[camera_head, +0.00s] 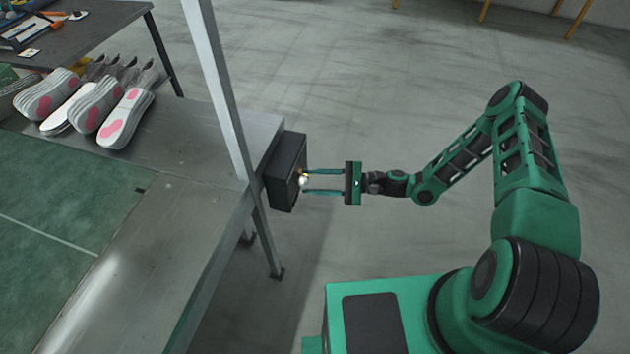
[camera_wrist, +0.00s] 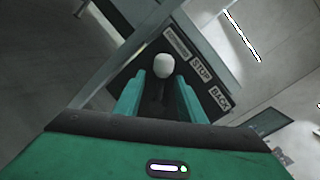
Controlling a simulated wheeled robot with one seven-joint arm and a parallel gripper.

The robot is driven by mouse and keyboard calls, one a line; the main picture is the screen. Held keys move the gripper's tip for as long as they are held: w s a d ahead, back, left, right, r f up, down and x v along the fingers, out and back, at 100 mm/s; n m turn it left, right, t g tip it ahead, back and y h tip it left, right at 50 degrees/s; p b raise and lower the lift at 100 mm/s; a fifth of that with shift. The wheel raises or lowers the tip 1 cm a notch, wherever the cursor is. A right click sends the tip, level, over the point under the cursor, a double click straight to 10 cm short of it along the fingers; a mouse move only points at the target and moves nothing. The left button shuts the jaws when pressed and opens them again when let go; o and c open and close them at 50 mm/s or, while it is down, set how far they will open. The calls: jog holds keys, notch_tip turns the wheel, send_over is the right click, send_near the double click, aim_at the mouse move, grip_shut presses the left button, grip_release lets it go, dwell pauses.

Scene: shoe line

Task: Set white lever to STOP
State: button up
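The white lever knob (camera_wrist: 163,66) stands out from a dark control box (camera_head: 286,172) at the table's end, and the knob also shows small in the head view (camera_head: 303,181). In the wrist view, labels beside it read FORWARD at the top, STOP (camera_wrist: 202,70) in the middle and BACK at the bottom. The knob appears nearest the FORWARD label, but I cannot tell its exact setting. My gripper (camera_head: 304,182) faces the box with its teal fingers apart, one on each side of the knob. No finger clearly touches it.
A metal post (camera_head: 228,115) rises beside the box. The conveyor table (camera_head: 185,165) lies to the left, with several grey shoes (camera_head: 123,118) on it. A dark table (camera_head: 85,38) with tools stands at the far left. The floor around my arm is clear.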

jog(key=shift+a, duration=0.45)
jog(key=shift+c, duration=0.3)
grip_shut()
